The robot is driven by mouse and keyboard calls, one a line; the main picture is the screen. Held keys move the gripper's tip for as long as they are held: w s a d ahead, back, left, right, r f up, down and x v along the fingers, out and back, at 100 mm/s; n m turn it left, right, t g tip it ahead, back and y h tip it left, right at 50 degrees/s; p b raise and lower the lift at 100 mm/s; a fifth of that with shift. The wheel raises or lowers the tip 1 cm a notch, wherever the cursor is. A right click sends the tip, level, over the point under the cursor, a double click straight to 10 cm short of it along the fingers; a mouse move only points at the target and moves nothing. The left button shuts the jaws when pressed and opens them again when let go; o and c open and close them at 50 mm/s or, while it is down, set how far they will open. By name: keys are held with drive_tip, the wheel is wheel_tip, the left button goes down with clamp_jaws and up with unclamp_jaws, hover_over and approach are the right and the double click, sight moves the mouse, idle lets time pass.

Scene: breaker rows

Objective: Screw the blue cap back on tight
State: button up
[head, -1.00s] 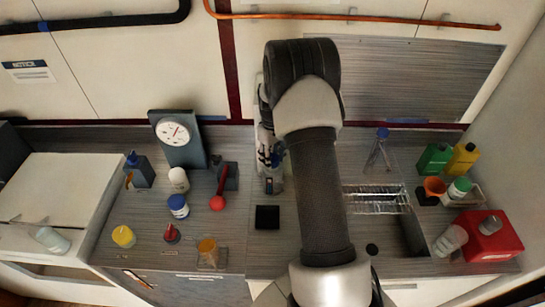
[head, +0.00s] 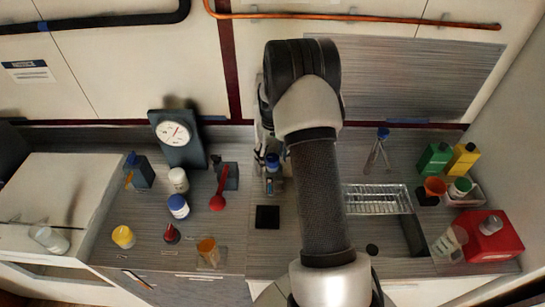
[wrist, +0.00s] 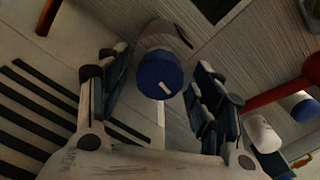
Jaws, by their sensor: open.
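A blue cap (wrist: 160,76) with a pale mark on its top sits on a bottle (wrist: 163,35) between my gripper's fingers in the wrist view. In the head view the blue cap (head: 272,160) shows on top of the bottle (head: 274,184), just below my gripper (head: 263,142). My gripper (wrist: 158,90) is open, with a finger on each side of the cap and visible gaps to it. I cannot tell how tight the cap is. My arm hides part of the counter beside the bottle.
A red ball-ended handle (head: 217,203), a white-lidded jar (head: 178,180) and another blue-lidded jar (head: 179,206) stand to the left. A black square (head: 267,217) lies in front of the bottle. A wire rack (head: 378,199) is to the right.

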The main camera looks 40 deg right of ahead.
wheel_tip(320, 180, up, 12)
idle(0.6)
drive_tip(key=s+a+r+t+b, duration=0.1)
drive_tip(key=s+a+r+b, duration=0.1)
drive_tip(key=s+a+r, duration=0.4)
drive_tip(key=s+a+r+t+b, duration=0.1)
drive_tip(key=s+a+r+b, duration=0.25)
drive_tip(key=a, duration=0.55)
drive_tip(key=s+a+f+t+b, duration=0.1)
drive_tip(key=s+a+f+b, duration=0.1)
drive_tip(key=s+a, duration=0.3)
drive_tip(key=s+a+f+n+t+b, duration=0.1)
drive_tip(key=s+a, duration=0.3)
drive_tip(key=s, duration=0.8)
drive_tip(key=shift+s+a+f+n+t+b, duration=0.3)
drive_tip(key=shift+s+a+f+b, duration=0.1)
drive_tip(key=shift+b, duration=0.1)
drive_tip(key=shift+d, duration=0.1)
